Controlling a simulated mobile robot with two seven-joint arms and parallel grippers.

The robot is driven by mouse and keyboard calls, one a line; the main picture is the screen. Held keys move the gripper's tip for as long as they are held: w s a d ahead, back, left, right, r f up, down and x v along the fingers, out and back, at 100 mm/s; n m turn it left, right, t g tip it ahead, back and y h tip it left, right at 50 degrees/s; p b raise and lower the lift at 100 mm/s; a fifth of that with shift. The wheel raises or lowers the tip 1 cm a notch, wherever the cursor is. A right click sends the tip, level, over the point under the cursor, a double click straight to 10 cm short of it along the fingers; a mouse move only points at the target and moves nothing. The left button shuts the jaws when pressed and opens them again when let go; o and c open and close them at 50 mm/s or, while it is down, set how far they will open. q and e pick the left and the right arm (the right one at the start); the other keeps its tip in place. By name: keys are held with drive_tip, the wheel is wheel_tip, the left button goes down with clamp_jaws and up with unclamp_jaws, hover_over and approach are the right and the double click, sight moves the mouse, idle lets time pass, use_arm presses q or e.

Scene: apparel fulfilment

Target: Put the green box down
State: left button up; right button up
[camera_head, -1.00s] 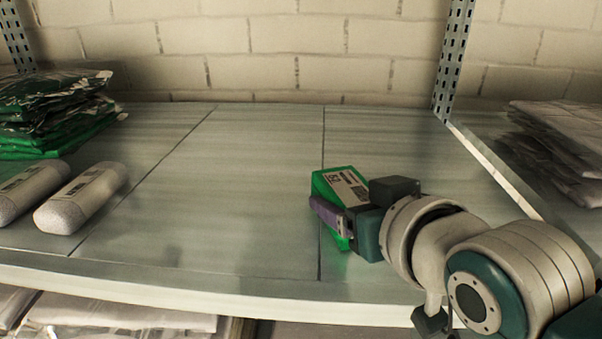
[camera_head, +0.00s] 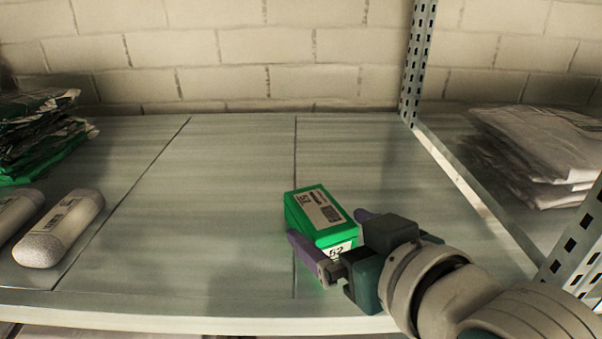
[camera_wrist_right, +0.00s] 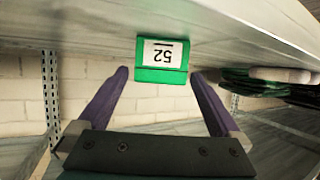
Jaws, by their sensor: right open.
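The green box (camera_head: 318,216) with white labels rests on the shelf (camera_head: 200,220), right of the middle in the head view. In the right wrist view the green box (camera_wrist_right: 161,60) shows its end with a label reading 52, lying beyond the fingertips. My right gripper (camera_head: 330,232) is open, its purple fingers spread on either side of the box's near end. In the wrist view the right gripper (camera_wrist_right: 158,74) shows a gap between each finger and the box. My left gripper is not in view.
Two grey speckled rolls (camera_head: 60,229) and a stack of green packages (camera_head: 42,135) are at the left. White bagged garments (camera_head: 540,145) lie on the neighbouring shelf at the right, past a metal post (camera_head: 417,62). The shelf's middle is clear.

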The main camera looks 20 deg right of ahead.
drive_tip(key=p+v, duration=0.3)
drive_tip(key=v, duration=0.3)
drive_tip(key=shift+s+r+p, duration=0.15)
drive_tip(key=shift+r+p, duration=0.1)
drive_tip(key=shift+p, duration=0.05)
drive_tip(key=shift+s, duration=0.25)
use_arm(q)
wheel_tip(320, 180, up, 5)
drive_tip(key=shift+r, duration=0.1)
use_arm(e)
drive_tip(key=s+d+g+h, duration=0.1)
drive_tip(key=s+d+g, duration=0.3)
drive_tip(key=s+g, duration=0.5)
drive_tip(key=s, duration=0.6)
drive_tip(key=shift+f+n+g, duration=0.2)
drive_tip(key=shift+n+g, duration=0.1)
drive_tip(key=shift+g, duration=0.1)
